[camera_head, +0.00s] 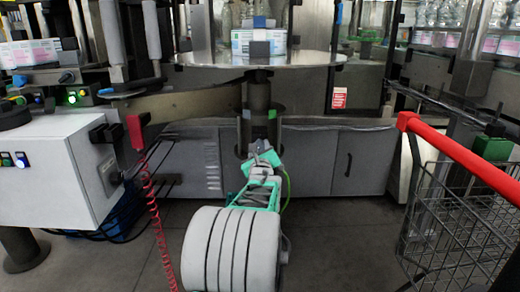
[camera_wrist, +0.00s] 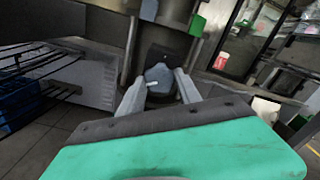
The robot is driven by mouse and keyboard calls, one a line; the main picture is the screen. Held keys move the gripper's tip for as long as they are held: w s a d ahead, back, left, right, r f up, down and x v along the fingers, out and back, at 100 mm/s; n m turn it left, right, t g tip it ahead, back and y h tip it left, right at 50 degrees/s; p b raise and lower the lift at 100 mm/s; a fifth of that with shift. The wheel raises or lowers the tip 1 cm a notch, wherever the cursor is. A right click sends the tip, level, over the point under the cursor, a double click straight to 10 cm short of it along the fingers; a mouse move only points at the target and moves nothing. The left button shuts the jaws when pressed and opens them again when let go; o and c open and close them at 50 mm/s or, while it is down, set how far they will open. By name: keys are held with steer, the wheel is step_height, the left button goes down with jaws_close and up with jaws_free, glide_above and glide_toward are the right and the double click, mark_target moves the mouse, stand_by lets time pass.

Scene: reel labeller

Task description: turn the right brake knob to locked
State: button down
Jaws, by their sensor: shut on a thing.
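The grey brake knob (camera_wrist: 159,72) shows in the middle of the wrist view, under the post of the round table. My gripper (camera_wrist: 158,84) has one finger on each side of it and is shut on it. A small pale mark shows low on the knob; I cannot read which setting it faces. Above the knob are a pale patch (camera_wrist: 149,9) on the left and a green patch (camera_wrist: 197,25) on the right. In the head view my gripper (camera_head: 263,156) reaches the post's base and mostly hides the knob.
A white control box (camera_head: 55,165) with a red coiled cord (camera_head: 156,215) stands left. A red-handled cart (camera_head: 455,155) stands right. Grey cabinet doors (camera_head: 358,160) are behind.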

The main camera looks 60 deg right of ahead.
stand_by(0.3)
steer(key=c, duration=0.8)
jaws_free()
steer(key=shift+c, duration=0.2)
steer(key=p+v, duration=0.1)
steer(key=v, duration=0.6)
steer(key=shift+s+a+p, duration=0.2)
steer(key=shift+a+p, duration=0.15)
steer(key=shift+p, duration=0.05)
steer(key=shift+w, duration=0.1)
